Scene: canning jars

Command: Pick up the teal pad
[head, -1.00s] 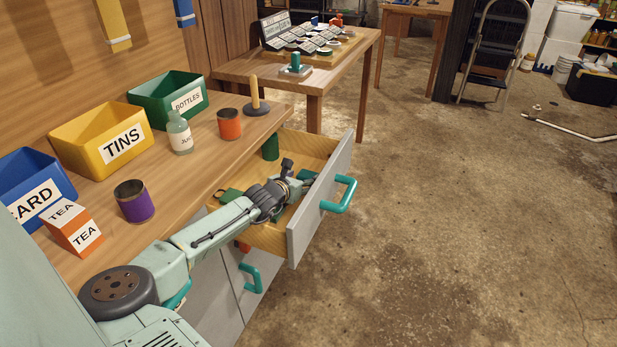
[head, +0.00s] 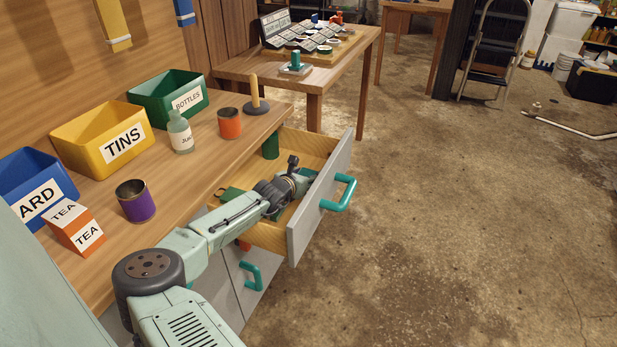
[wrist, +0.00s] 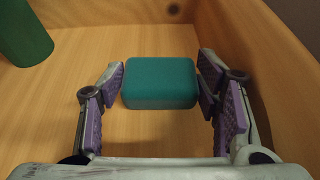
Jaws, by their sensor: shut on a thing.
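The teal pad (wrist: 160,80) is a rounded block inside the open wooden drawer (head: 316,147). In the wrist view my gripper (wrist: 162,84) has its purple-padded fingers on the pad's left and right sides, shut on it. The pad appears at or just above the drawer floor; I cannot tell whether it is lifted. In the head view my gripper is down in the drawer, and my arm mostly hides the pad.
A green cylinder (wrist: 24,35) stands in the drawer, also in the head view (head: 271,146). The drawer's grey front (head: 322,197) has a teal handle (head: 340,193). The counter holds bins, a purple tin (head: 135,201), a bottle (head: 180,133) and an orange tin (head: 229,123).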

